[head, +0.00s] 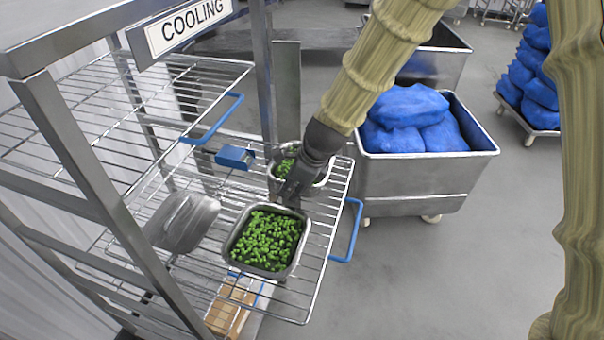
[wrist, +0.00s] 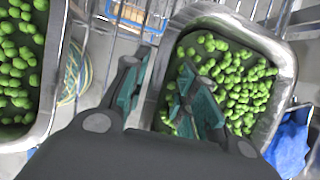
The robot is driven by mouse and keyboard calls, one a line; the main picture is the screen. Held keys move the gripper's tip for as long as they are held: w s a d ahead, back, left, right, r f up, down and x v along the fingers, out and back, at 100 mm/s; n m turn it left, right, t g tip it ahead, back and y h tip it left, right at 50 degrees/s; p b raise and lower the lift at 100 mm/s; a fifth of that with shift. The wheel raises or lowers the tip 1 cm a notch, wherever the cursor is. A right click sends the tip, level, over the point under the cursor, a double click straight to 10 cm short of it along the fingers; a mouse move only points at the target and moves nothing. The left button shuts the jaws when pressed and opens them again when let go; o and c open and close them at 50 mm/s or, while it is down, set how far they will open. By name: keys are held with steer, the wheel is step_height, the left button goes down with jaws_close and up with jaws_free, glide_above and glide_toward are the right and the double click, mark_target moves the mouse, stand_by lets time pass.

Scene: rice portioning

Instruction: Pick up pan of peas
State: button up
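Two metal pans of green peas sit on the pulled-out wire shelf of the cooling rack in the head view. The near pan (head: 237,222) is in full view, and the far pan (head: 325,180) is partly hidden by my gripper (head: 288,194). My gripper points down between the two, at the far pan's near side. In the wrist view my gripper (wrist: 165,68) is open with its two fingers apart. One pan's rim (wrist: 164,82) runs between them, with the right finger over its peas and the left finger outside. Another pan (wrist: 50,85) shows at the left edge. Contact cannot be told.
The cooling rack's upright posts (head: 265,75) and upper shelf (head: 60,125) stand to the left. An empty-looking metal pan (head: 182,221) is on the rack. A steel bin (head: 425,183) with blue bags (head: 405,105) stands behind right.

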steer(key=shift+f, duration=0.2)
steer(key=shift+c, duration=0.2)
jaws_close()
steer(key=shift+w, duration=0.1)
